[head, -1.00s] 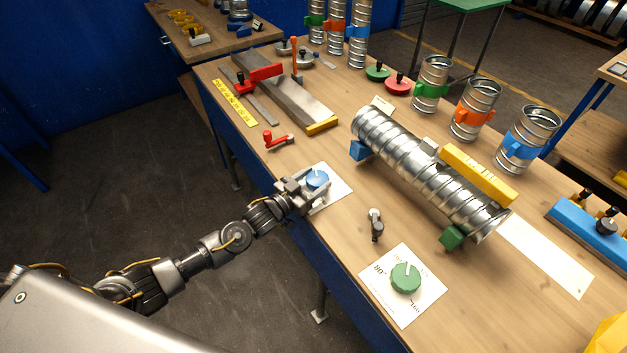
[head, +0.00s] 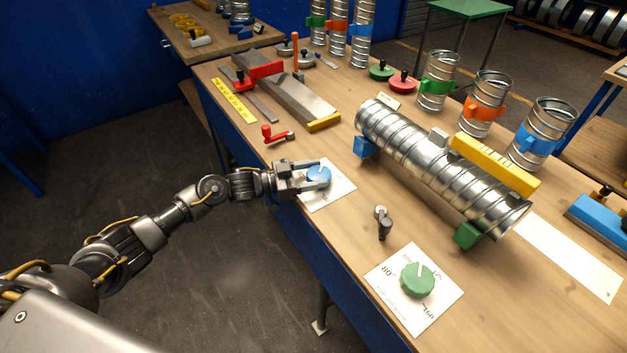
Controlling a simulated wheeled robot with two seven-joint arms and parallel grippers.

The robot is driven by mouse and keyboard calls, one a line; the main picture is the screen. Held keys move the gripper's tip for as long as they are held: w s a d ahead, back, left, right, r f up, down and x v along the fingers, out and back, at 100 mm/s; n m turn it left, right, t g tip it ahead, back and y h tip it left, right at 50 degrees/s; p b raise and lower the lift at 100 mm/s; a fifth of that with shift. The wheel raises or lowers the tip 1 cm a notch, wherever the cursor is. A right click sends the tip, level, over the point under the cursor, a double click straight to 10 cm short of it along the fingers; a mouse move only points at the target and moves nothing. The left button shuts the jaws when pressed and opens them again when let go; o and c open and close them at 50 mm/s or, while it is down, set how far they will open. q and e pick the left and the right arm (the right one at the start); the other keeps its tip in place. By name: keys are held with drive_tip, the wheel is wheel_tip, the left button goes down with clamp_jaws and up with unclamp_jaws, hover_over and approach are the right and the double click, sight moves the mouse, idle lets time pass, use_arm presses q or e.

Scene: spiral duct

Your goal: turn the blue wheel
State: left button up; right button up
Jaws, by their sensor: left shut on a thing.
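The blue wheel (head: 318,174) is a small round knob with a pale pointer mark, on a white card (head: 338,190) near the front edge of the workbench. My left gripper (head: 316,178) reaches in from the left and is shut on the blue wheel, one finger on its far side and one on its near side. The fingers cover parts of the wheel's rim. My right gripper is not in view.
A green knob (head: 417,280) sits on a marked card to the lower right. A small black-handled crank (head: 383,223) and a red crank (head: 278,134) lie nearby. A long spiral duct (head: 440,165) rests on blocks behind. Bare wood surrounds the card.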

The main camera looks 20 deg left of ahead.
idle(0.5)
use_arm(q)
drive_tip(key=o, duration=1)
drive_tip(key=shift+c, duration=0.2)
drive_tip(key=shift+s+a+f, duration=0.1)
drive_tip(key=shift+s+a, duration=0.05)
drive_tip(key=shift+a, duration=0.2)
drive_tip(key=b+v, duration=0.3)
drive_tip(key=v, duration=0.7)
drive_tip(key=shift+a, duration=0.1)
